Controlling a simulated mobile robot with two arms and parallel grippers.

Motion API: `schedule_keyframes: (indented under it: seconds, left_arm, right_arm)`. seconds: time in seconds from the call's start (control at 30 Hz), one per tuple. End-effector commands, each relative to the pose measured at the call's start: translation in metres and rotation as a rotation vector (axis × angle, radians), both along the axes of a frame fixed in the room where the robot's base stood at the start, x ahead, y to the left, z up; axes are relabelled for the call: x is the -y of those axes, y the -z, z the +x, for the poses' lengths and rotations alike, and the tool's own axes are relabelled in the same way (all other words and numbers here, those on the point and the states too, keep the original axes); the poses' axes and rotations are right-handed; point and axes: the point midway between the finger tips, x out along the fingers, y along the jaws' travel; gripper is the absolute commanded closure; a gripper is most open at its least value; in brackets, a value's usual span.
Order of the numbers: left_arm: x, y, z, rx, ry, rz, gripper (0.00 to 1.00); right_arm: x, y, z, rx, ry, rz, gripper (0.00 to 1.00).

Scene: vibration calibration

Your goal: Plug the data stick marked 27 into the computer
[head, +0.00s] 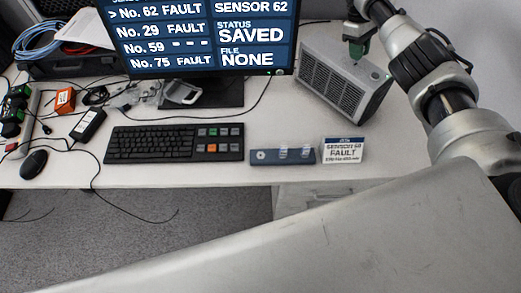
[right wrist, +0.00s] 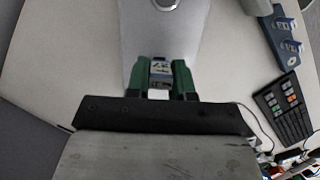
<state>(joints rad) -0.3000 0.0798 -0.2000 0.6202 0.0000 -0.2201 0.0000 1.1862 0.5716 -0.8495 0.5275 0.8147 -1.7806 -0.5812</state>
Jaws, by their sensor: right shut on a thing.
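The computer (head: 335,88) is a grey box with a slotted grille, standing at the back right of the desk in the head view. My right gripper (head: 356,50) is above its top, pointing down. In the right wrist view, the green fingers of my right gripper (right wrist: 160,80) are shut on a data stick (right wrist: 160,67) with a label that reads 27. The grey computer surface (right wrist: 160,30) lies beyond the stick. Whether the stick touches the computer or sits in a port cannot be told. My left gripper is not in view.
A blue holder (head: 262,157) with two more sticks stands beside a sign (head: 343,150) at the desk's front. A keyboard (head: 170,143) and a monitor (head: 200,30) are left of it. The monitor reads sensor 62, saved, file none. Cables and a mouse (head: 34,164) lie left.

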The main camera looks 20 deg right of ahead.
Motion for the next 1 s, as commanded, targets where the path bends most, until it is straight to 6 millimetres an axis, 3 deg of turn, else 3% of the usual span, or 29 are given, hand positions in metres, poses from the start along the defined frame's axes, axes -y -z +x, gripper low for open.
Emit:
schedule_keyframes:
  seconds: [1.0]
  left_arm:
    - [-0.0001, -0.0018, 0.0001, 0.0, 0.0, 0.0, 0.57]
  right_arm:
    - [-0.0004, 0.0083, -0.0002, -0.001, 0.001, 0.003, 1.0]
